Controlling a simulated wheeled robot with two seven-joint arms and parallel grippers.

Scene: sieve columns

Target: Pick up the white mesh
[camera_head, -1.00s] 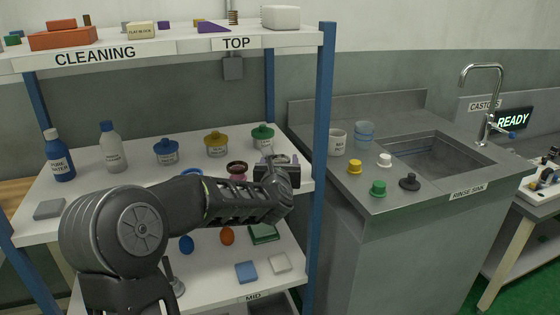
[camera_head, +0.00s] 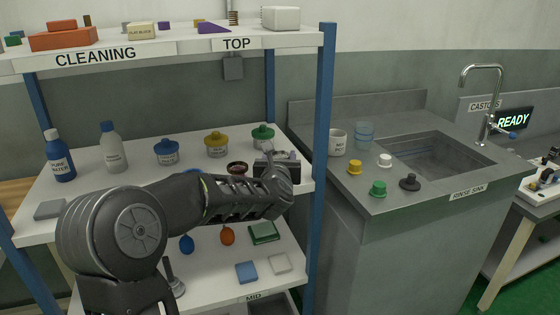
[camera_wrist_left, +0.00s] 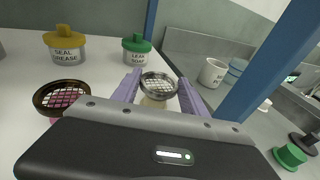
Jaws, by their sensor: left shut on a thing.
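The white mesh (camera_wrist_left: 158,83) is a round, pale grid in a grey ring, with a cream part showing below it. In the left wrist view it sits between the two purple fingers of my left gripper (camera_wrist_left: 160,77), which is shut on it. In the head view my left gripper (camera_head: 279,158) is at the right end of the middle shelf, and the arm hides much of the area around it. I cannot tell whether the held piece touches the shelf. My right gripper is not in view.
The green-lidded jar (camera_wrist_left: 136,50) and yellow-lidded jar (camera_wrist_left: 65,46) stand behind. A blue shelf post (camera_head: 322,110) rises close on the right, with the rinse sink (camera_head: 435,155) beyond.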

